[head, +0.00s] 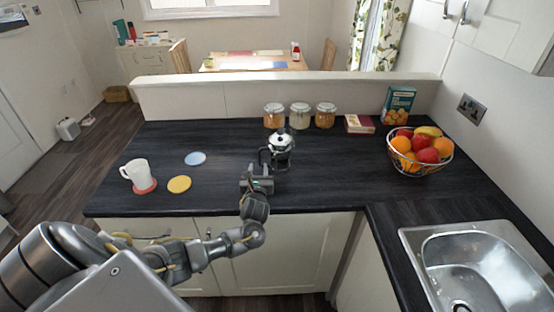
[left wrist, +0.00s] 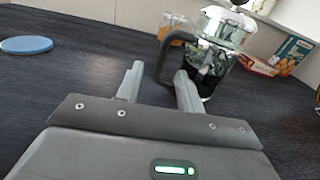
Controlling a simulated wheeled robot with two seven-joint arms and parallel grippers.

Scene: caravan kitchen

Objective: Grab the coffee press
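The coffee press (head: 282,150) stands upright on the dark worktop, with a glass body, a shiny metal frame and lid, and a black handle on its left side. It also shows in the left wrist view (left wrist: 222,42), its top cut off by the frame edge. My left gripper (head: 258,170) is just in front of the press on the handle side. In the left wrist view the gripper (left wrist: 158,70) is open, its two fingers apart. The black handle (left wrist: 163,58) appears in the gap between the fingertips; contact cannot be told. My right gripper is not in view.
Several jars (head: 299,116) stand behind the press near the low wall. A white mug (head: 139,172) on a red coaster, a yellow coaster (head: 179,184) and a blue coaster (head: 195,158) lie left. A fruit basket (head: 420,167) and sink (head: 470,262) are right.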

